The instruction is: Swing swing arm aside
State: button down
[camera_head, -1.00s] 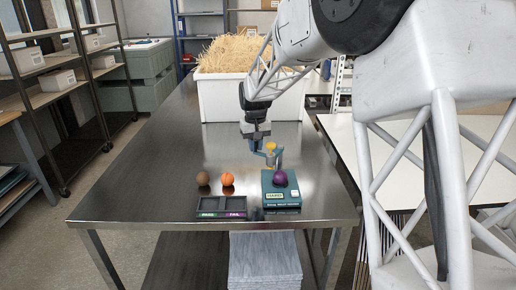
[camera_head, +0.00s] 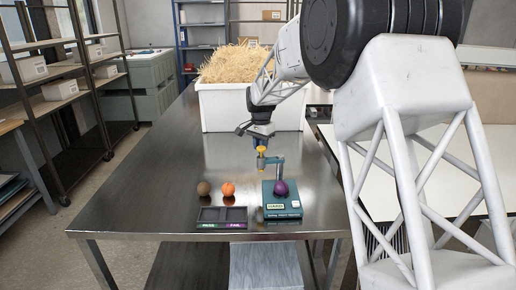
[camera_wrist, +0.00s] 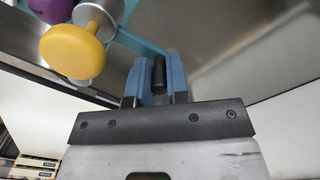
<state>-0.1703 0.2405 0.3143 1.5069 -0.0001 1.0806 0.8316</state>
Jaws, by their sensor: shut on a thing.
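A teal testing device (camera_head: 283,209) stands near the front of the steel table, with a purple ball (camera_head: 281,187) on top. Its teal swing arm (camera_head: 272,160) reaches left from an upright post and carries a yellow knob (camera_head: 261,150) on a grey cylinder. The knob (camera_wrist: 70,50) is large at upper left in the wrist view, with the swing arm (camera_wrist: 145,45) behind. My gripper (camera_wrist: 159,82) has its blue fingers shut on a dark upright handle (camera_wrist: 159,70) beside the knob. In the head view my gripper (camera_head: 262,142) is above the swing arm; its fingertips are hard to make out.
A brown ball (camera_head: 204,188) and an orange ball (camera_head: 228,189) sit left of the device. A dark two-part tray (camera_head: 222,224) lies in front of them. A white bin of straw (camera_head: 222,112) stands behind. The table's left side is clear.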

jog(key=shift+w+d+m, duration=0.4)
jog(key=shift+w+m, duration=0.05)
jog(key=shift+m, duration=0.35)
jog(key=c, duration=1.1)
grip_release()
jog(key=shift+r, duration=0.1)
notch_tip(320, 180, up, 8)
